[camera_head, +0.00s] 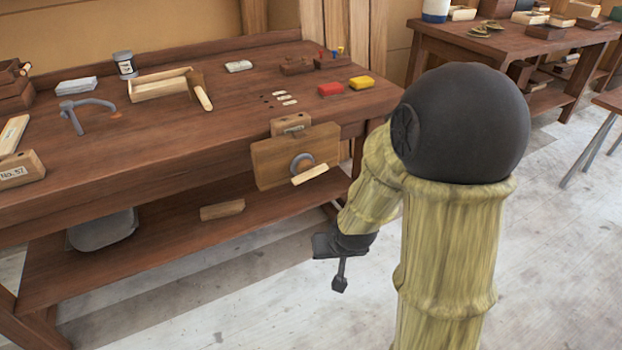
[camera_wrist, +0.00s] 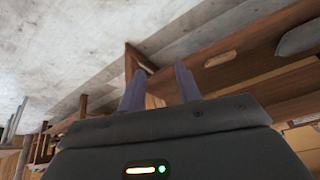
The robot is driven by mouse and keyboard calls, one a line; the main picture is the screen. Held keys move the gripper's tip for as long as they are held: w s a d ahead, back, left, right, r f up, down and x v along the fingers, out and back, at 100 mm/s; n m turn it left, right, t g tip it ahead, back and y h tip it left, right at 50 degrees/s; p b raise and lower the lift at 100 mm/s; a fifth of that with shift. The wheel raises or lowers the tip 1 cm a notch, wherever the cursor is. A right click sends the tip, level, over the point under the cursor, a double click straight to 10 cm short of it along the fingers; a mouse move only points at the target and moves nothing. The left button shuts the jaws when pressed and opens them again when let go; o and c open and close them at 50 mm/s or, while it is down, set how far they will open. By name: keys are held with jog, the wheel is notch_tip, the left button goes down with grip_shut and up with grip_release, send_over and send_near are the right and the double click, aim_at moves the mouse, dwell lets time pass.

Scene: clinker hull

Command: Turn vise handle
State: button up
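The vise (camera_head: 270,165) is a wooden jaw on the front edge of the workbench, with a round grey hub (camera_head: 302,161). Its handle (camera_head: 311,174) is a pale wooden bar at the hub, tilted up to the right. My gripper (camera_head: 340,284) is below and to the right of the handle, in front of the bench and apart from it. In the wrist view my gripper (camera_wrist: 160,88) shows two dark fingers with a gap between them and nothing held. I cannot make out the handle in the wrist view.
A lower shelf (camera_head: 170,240) holds a wood piece (camera_head: 222,210). The floor in front is clear.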

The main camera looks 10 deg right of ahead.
aim_at(311, 178)
jog(key=w+a+f+m+t+y+p, duration=0.1)
jog(key=w+a+f+m+t+y, duration=0.15)
jog(key=w+m+t, duration=0.35)
jog(key=w+a+f+m+t+y+p, duration=0.1)
jog(key=w+a+f+m+t+p, duration=0.15)
jog(key=w, duration=0.55)
jog(key=d+m+t+h, duration=0.1)
jog(key=m, duration=0.1)
jog(key=d+m+t+h, duration=0.2)
jog(key=m, duration=0.1)
jog(key=d+m+t+h, duration=0.1)
jog(key=m+t+h, duration=0.1)
jog(key=m, duration=0.1)
jog(key=shift+s+d+h, duration=0.2)
jog(key=shift+s+h, duration=0.05)
jog(key=shift+s, duration=0.15)
jog(key=shift+w, duration=0.15)
jog(key=w, duration=1.1)
jog(key=w+d+r+p, duration=0.1)
jog(key=w, duration=0.5)
jog(key=shift+d, duration=0.1)
grip_shut()
